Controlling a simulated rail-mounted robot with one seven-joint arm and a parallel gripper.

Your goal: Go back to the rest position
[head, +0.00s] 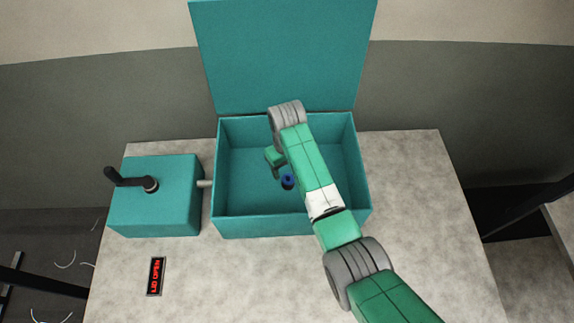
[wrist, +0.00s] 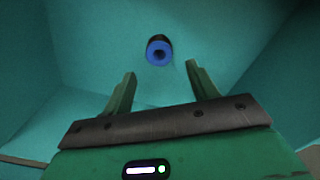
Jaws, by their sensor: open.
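My green arm reaches over the open teal box (head: 265,227), and my gripper (head: 277,172) is inside or just above it. In the wrist view my gripper (wrist: 160,82) is open, with two green fingers apart and nothing between them. A small dark spool with a blue end (wrist: 159,50) lies beyond the fingertips, apart from them. In the head view the spool (head: 288,182) is on the box floor, close to my gripper. Part of the box interior is hidden behind my arm.
The box lid (head: 283,55) stands upright at the back. A teal crank housing (head: 157,205) with a black handle (head: 130,180) joins the box's left side by a short shaft. A small display (head: 156,276) reads "LID OPEN". The table (head: 420,200) is clear at the right.

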